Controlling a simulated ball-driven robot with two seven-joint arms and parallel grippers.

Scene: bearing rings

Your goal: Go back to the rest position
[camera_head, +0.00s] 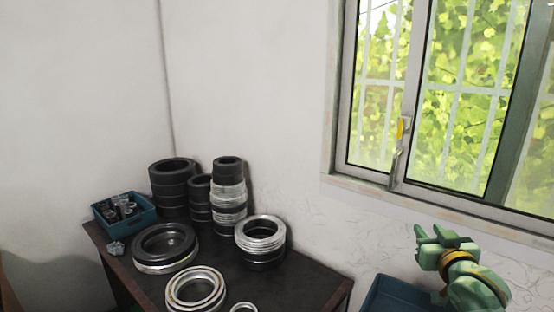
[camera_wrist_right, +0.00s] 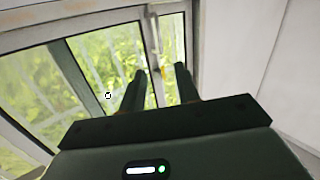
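My right gripper (camera_head: 428,230) is raised at the lower right of the head view, in front of the wall below the window. Its green fingers point up and to the left. In the right wrist view the two dark fingers (camera_wrist_right: 160,72) stand apart with nothing between them, against the window. My left gripper is in neither view. Bearing rings stand on the dark table (camera_head: 318,283), among them a tall black stack (camera_head: 172,190), a wrapped stack (camera_head: 229,195) and a silver ring (camera_head: 195,289). The right gripper is well away from them.
A small teal box (camera_head: 140,218) with small parts stands at the table's back left. A blue bin (camera_head: 385,296) is below and left of my right gripper. The window (camera_head: 440,110) is above the gripper on the right.

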